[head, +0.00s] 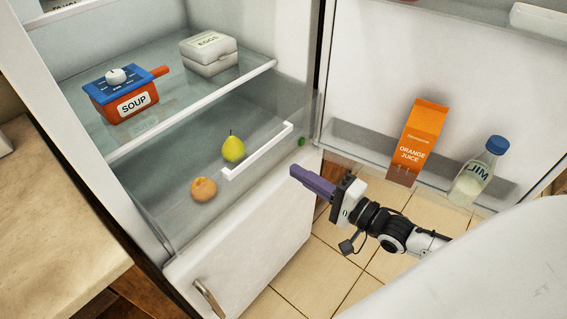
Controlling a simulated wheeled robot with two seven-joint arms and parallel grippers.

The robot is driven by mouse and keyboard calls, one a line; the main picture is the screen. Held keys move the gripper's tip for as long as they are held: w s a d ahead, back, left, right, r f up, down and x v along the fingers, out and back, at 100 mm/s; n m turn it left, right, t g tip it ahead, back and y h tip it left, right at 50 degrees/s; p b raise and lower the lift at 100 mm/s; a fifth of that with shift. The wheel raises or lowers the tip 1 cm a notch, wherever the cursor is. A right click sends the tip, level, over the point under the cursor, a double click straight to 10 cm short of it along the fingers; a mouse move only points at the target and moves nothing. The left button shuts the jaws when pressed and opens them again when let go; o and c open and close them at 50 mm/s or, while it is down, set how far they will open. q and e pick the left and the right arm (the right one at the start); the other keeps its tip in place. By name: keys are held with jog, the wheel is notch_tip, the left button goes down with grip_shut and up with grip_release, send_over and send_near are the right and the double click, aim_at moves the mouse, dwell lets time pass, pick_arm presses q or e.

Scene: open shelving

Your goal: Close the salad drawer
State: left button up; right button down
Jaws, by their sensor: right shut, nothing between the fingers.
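The salad drawer is a clear bin low in the fridge with a white bar handle (258,152) on its front. A green pear (233,148) and a round orange-brown fruit (204,189) show in the drawer area. The clear walls make it hard to tell how far the drawer stands out. My right gripper (294,171) has purple fingers that are shut and empty. It is in front of the fridge, to the right of and a little below the handle, apart from it in the picture. My left gripper is not in view.
The shelf above holds a soup pot (122,96) and an egg box (209,54). The open door (370,90) on the right carries an orange juice carton (418,140) and a milk bottle (479,172). A lower white panel with a metal handle (208,298) is below. A counter (50,215) is left.

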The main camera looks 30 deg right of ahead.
aim_at(273, 156)
jog(key=x, duration=0.5)
jog(key=shift+w+a, duration=0.15)
jog(key=shift+w, duration=0.15)
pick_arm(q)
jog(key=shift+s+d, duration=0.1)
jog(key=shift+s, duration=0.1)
pick_arm(e)
jog(key=shift+w, duration=0.15)
